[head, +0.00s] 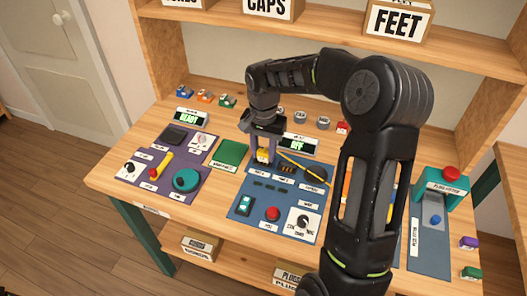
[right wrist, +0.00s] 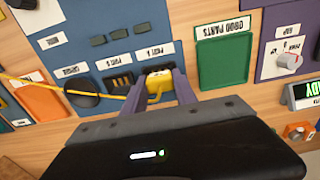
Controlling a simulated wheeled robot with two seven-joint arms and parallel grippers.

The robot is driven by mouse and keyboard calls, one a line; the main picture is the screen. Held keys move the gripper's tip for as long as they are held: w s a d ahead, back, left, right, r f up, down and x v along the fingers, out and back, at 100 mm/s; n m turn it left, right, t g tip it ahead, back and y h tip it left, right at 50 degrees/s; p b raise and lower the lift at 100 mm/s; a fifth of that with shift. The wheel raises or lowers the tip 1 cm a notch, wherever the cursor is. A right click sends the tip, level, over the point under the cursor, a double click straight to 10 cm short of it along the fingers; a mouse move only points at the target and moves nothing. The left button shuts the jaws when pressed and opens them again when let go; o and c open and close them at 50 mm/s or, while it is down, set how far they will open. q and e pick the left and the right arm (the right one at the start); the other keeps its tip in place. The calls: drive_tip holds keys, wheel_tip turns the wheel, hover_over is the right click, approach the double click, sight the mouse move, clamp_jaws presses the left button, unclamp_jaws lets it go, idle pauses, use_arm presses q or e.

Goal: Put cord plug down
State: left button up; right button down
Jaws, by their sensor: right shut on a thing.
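The yellow cord plug (right wrist: 159,85) is between the fingers of my right gripper (right wrist: 160,92), which is shut on it. In the head view the plug (head: 263,156) shows just below my right gripper (head: 265,153), at the upper left of the blue panel (head: 246,205). A yellow cord (right wrist: 60,89) runs from the plug to the dark round cord holder (right wrist: 82,92). A dark slotted port block (right wrist: 119,82) lies right beside the plug. I cannot tell whether the plug touches the panel. My left gripper is not in view.
A green tray (head: 230,154) lies left of the plug. A display reading OFF (head: 298,144) stands behind it. The purple panel (head: 150,181) with a dial and yellow lever is farther left. My right arm hides part of the table's right half.

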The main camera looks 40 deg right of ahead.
sight(263, 151)
drive_tip(key=shift+f, duration=0.3)
drive_tip(key=shift+f+b, duration=0.3)
drive_tip(key=c, duration=1)
unclamp_jaws()
drive_tip(key=shift+r, duration=0.15)
wheel_tip(263, 151, up, 12)
drive_tip(key=shift+r, duration=0.15)
idle(0.3)
